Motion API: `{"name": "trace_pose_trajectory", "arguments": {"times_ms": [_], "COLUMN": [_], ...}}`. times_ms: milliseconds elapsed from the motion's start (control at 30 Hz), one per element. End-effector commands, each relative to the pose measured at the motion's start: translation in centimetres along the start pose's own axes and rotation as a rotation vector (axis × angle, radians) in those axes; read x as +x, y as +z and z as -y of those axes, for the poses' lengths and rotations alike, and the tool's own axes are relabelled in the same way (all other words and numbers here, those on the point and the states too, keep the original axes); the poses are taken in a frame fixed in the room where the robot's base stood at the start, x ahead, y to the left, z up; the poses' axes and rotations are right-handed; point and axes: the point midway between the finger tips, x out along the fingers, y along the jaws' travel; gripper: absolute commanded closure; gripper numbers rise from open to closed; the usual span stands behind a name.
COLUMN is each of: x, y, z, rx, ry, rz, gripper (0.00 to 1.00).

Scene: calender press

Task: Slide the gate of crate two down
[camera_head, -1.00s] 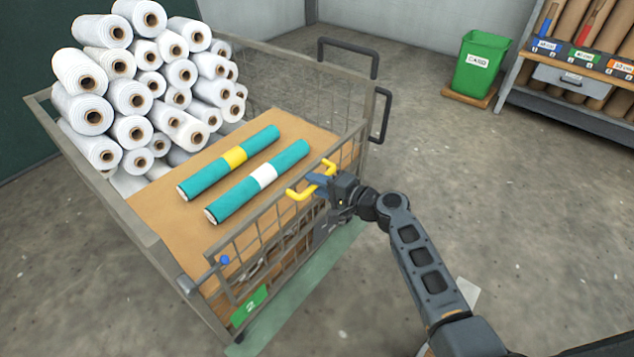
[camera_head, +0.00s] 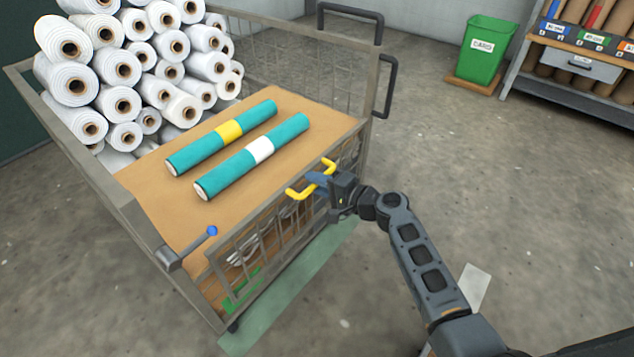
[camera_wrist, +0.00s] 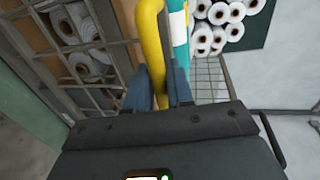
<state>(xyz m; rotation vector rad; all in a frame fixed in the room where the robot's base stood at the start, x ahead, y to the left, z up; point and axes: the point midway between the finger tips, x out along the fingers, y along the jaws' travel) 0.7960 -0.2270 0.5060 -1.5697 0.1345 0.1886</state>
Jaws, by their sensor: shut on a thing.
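The crate (camera_head: 125,205) is a grey metal cage on the left of the head view. Its mesh gate (camera_head: 290,225) stands on the near side and has a yellow handle (camera_head: 298,193) on its top. My gripper (camera_head: 322,183) is shut on this handle, which also shows between the fingers in the wrist view (camera_wrist: 151,45). The green plate (camera_head: 240,293) low on the near side is partly hidden, and its number cannot be read now. A lever with a blue knob (camera_head: 212,230) sticks out at the gate's left end, above the gate's top.
Two teal rolls (camera_head: 250,157) lie on the brown board (camera_head: 235,205) inside the crate, with many white rolls (camera_head: 118,65) stacked behind. A green bin (camera_head: 484,50) and a shelf (camera_head: 575,80) stand far right. The floor between is clear.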

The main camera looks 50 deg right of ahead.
Motion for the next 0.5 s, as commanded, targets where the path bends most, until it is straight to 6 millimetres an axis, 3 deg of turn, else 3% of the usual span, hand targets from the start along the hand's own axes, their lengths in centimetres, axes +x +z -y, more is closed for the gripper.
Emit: {"name": "trace_pose_trajectory", "arguments": {"times_ms": [133, 167, 300, 500], "x": [-0.08, -0.08, -0.06, -0.03], "y": [-0.02, -0.02, -0.01, -0.01], "z": [-0.11, -0.12, -0.08, -0.03], "rx": [0.001, 0.001, 0.000, 0.000], "ry": [0.002, 0.002, 0.001, 0.001], "rz": [-0.001, -0.001, -0.001, 0.000], "gripper": [1.00, 0.77, 0.63, 0.62]}}
